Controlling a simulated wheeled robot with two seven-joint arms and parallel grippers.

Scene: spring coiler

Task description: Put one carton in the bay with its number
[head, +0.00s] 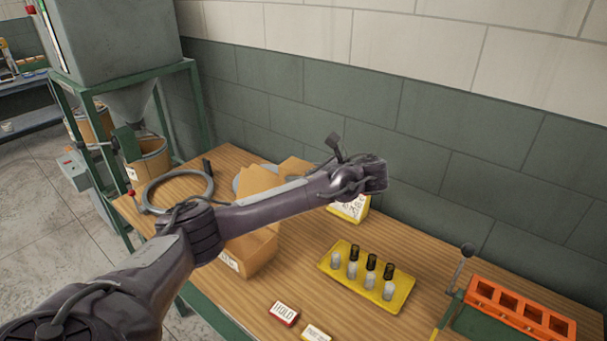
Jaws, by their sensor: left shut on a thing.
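An open brown carton (252,255) stands on the wooden table, left of centre, with a white label low on its front; the number is too small to read. Brown cardboard flaps (258,180) show behind my left arm; the arm hides how they join the carton. My left gripper (376,176) is above the back of the table, at the end of the arm crossing the view. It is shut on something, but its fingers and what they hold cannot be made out. My right gripper is out of view. I cannot identify a numbered bay.
A red HOLD block (284,314) is at the front. An orange slotted rack (520,312) is at right. Bare tabletop (410,245) lies between tray and wall.

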